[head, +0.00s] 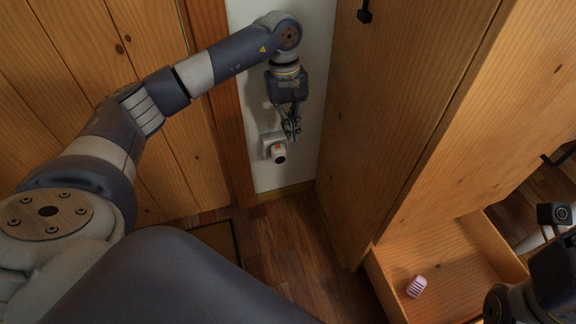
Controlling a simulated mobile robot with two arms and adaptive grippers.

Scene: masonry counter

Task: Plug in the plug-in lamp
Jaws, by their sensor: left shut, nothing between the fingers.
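A small white device with a dark round face and an orange-red spot (279,153), which looks like the plug-in lamp, sits at a pale socket box (267,141) low on the white wall. I cannot tell how deep it sits in the socket. My left gripper (291,136) points down just above and to the right of the device. Its fingers are shut with nothing between them, and they look close to the box; contact cannot be told. Part of my right arm shows at the lower right edge, but its fingertips are not visible.
A tall wooden cabinet (390,110) stands close on the right of the wall strip. Its open drawer (465,262) holds a small pink-and-white item (416,286). Wood panelling (80,60) is on the left. The wooden floor (300,260) below the socket is clear.

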